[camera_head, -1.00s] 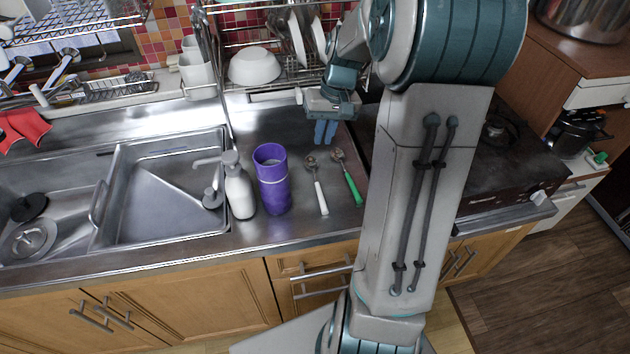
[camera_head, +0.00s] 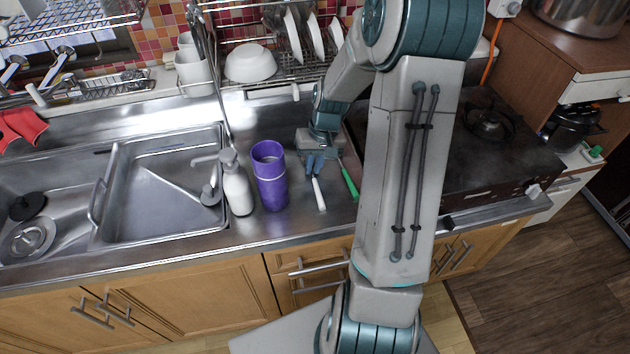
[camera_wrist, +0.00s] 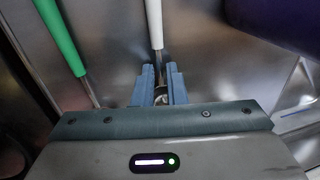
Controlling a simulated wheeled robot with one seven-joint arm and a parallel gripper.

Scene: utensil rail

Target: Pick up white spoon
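The white spoon (camera_head: 319,194) lies on the steel counter between the purple cup and the green-handled spoon. Its white handle points toward the counter's front edge. My gripper (camera_head: 315,166) is low over the spoon's metal end and hides the bowl in the head view. In the wrist view the white handle (camera_wrist: 154,22) runs down to a metal neck that passes between my two blue fingers (camera_wrist: 159,80). The fingers are apart, one on each side of the neck, with a gap visible. Whether they touch the counter I cannot tell.
The green-handled spoon (camera_head: 349,183) lies close on the right; it also shows in the wrist view (camera_wrist: 60,38). A purple cup (camera_head: 270,178) and a white pump bottle (camera_head: 237,188) stand to the left. A stove (camera_head: 490,160) is at the right, a dish rack (camera_head: 290,68) behind.

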